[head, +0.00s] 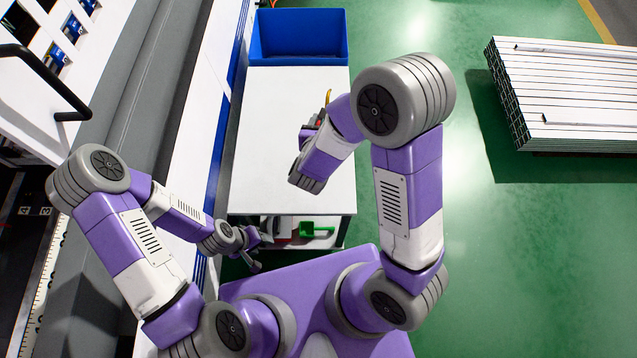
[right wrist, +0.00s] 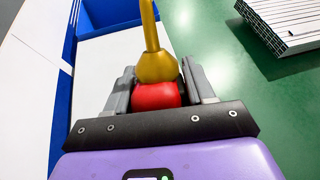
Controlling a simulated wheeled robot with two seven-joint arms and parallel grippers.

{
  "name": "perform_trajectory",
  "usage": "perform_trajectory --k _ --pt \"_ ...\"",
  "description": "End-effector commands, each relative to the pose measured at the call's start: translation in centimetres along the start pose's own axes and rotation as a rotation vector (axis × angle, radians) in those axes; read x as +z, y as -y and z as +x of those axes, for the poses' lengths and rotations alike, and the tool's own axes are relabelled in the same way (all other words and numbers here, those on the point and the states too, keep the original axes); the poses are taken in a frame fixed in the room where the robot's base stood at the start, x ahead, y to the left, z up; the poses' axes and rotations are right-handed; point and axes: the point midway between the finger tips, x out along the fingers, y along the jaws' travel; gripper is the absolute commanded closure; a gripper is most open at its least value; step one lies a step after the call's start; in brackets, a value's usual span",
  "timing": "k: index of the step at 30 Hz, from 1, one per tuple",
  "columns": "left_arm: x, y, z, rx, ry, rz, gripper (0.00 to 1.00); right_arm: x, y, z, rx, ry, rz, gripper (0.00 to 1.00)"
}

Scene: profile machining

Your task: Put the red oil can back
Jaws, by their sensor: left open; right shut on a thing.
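The red oil can (right wrist: 156,96) with its yellow cone and spout (right wrist: 156,62) sits between the two grey fingers of my right gripper (right wrist: 160,88), which is shut on it. In the head view the yellow spout (head: 328,97) shows past my right arm, over the white table top (head: 270,130); most of the can is hidden. I cannot tell whether the can touches the table. My left gripper (head: 256,256) is open and empty, low in front of the table's lower shelf.
A blue bin (head: 298,40) stands at the table's far end. On the lower shelf lies a green scoop-like item (head: 316,230) with grey things beside it. A stack of metal profiles (head: 565,95) lies on the green floor at right. The table top's left side is clear.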

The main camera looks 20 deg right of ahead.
Motion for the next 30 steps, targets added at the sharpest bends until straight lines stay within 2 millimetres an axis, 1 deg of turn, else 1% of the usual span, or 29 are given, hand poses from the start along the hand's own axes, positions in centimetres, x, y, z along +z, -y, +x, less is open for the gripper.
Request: perform_trajectory --k 1,3,9,12,15,18,21,23,26,30 --pt "-0.1 0.2 0.4 0.000 -0.001 0.000 0.49 -1.5 -0.4 0.3 -0.026 0.027 0.002 0.58" --pt "-0.1 0.3 0.8 0.000 -0.001 0.000 0.49 -2.9 -0.5 0.7 -0.073 0.073 0.024 0.58" --pt "-0.2 0.7 1.9 0.000 -0.002 0.001 0.49 -6.5 -0.7 1.2 -0.202 0.227 0.075 0.58" --pt "-0.2 0.9 2.5 0.000 -0.002 0.001 0.49 -7.9 -0.8 1.2 -0.253 0.321 0.090 0.58" --pt "-0.2 1.1 3.2 0.000 -0.002 0.001 0.49 -8.8 -1.0 0.9 -0.278 0.418 0.095 0.58" --pt "-0.2 1.4 3.8 0.000 -0.002 0.001 0.49 -9.0 -1.4 0.2 -0.269 0.505 0.091 0.58" --pt "-0.3 1.5 4.0 0.000 -0.002 0.001 0.49 -8.9 -1.7 -0.4 -0.245 0.560 0.089 0.58" --pt "-0.3 1.5 4.2 0.000 -0.002 0.001 0.49 -9.2 -1.8 -0.5 -0.236 0.575 0.087 0.58" --pt "-0.3 1.7 4.7 0.001 -0.002 0.001 0.49 -10.6 -2.0 0.1 -0.229 0.583 0.085 0.58" --pt "-0.3 2.0 5.5 0.000 -0.002 0.001 0.49 -13.1 -2.2 1.2 -0.229 0.581 0.086 0.58"
